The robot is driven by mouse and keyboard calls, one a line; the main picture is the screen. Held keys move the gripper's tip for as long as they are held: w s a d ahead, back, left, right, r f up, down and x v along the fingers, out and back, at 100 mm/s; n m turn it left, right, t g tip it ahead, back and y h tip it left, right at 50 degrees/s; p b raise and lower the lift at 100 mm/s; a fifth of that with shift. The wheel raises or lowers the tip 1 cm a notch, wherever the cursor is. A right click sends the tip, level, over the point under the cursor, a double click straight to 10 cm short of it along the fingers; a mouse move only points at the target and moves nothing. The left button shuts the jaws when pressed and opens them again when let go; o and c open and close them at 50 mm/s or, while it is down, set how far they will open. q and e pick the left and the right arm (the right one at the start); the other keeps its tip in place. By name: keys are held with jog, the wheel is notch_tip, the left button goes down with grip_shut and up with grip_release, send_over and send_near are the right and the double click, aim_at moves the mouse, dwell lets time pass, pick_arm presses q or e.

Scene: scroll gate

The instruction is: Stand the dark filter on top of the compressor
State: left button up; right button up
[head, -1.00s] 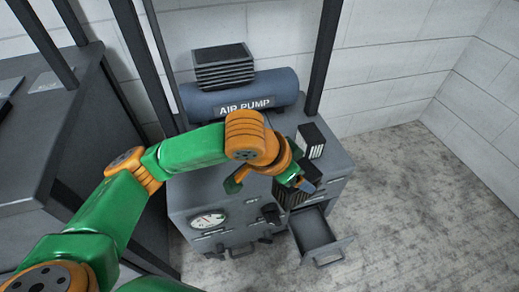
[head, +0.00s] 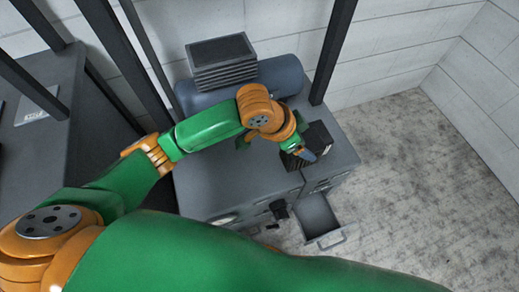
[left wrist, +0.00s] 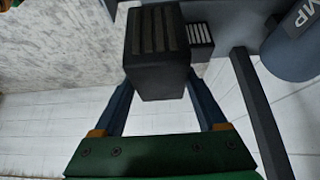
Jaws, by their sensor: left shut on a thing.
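The dark filter, a black box with ribbed slats, is between the blue fingers of my left gripper (head: 300,153). In the left wrist view the filter (left wrist: 158,62) fills the space between the fingers, and the gripper (left wrist: 160,88) is shut on it. My right gripper is not in view.
A blue tank (head: 283,74) with a slatted block (head: 222,62) lies at the back. An open drawer (head: 319,215) juts from the front. Dark posts (head: 334,50) rise nearby.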

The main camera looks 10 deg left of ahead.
pick_arm(q)
jog(key=a+f+b, duration=0.1)
jog(key=a+f, duration=0.5)
jog(key=a+f+b, duration=0.1)
jog(key=a+f, duration=0.5)
jog(key=a, duration=0.1)
jog(key=shift+w+f, duration=0.1)
jog(key=shift+f, duration=0.15)
